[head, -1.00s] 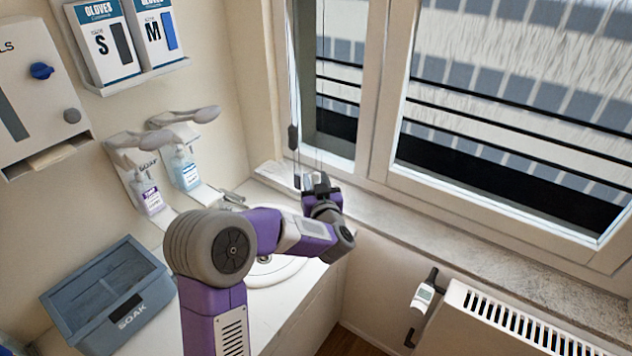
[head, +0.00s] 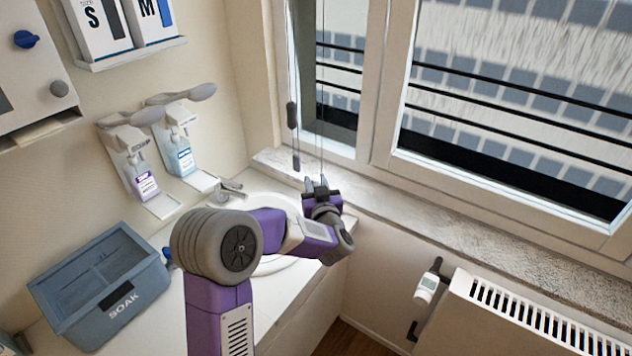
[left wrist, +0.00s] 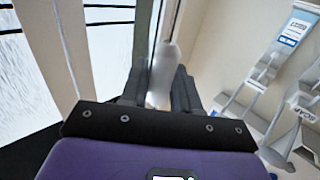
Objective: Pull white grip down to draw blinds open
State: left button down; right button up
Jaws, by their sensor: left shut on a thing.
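My left gripper (head: 317,186) is in front of the narrow left window, just above the sill. In the left wrist view, its dark fingers (left wrist: 160,92) are shut on the white grip (left wrist: 164,66), whose upper part shows between them. Thin cords (head: 322,110) run up from the gripper along the window in the head view. The white grip is mostly hidden by the fingers there. Dark grey cord weights (head: 292,115) hang beside these cords, to the left and apart from the gripper. My right gripper is not in view.
The stone sill (head: 430,230) runs below the window frame. A sink with a tap (head: 228,186) lies below my left arm. Soap dispensers (head: 180,150), a blue SOAK box (head: 105,285) and a radiator (head: 520,315) stand around it.

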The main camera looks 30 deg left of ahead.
pick_arm(q)
notch_tip(320, 180, down, 7)
jog(key=b, duration=0.4)
jog(key=shift+b, duration=0.35)
jog(key=shift+f, duration=0.1)
jog(key=c, duration=1)
grip_release()
jog(key=shift+o, duration=0.2)
jog(key=v, duration=0.7)
jog(key=shift+s+d, duration=0.2)
jog(key=shift+s, duration=0.05)
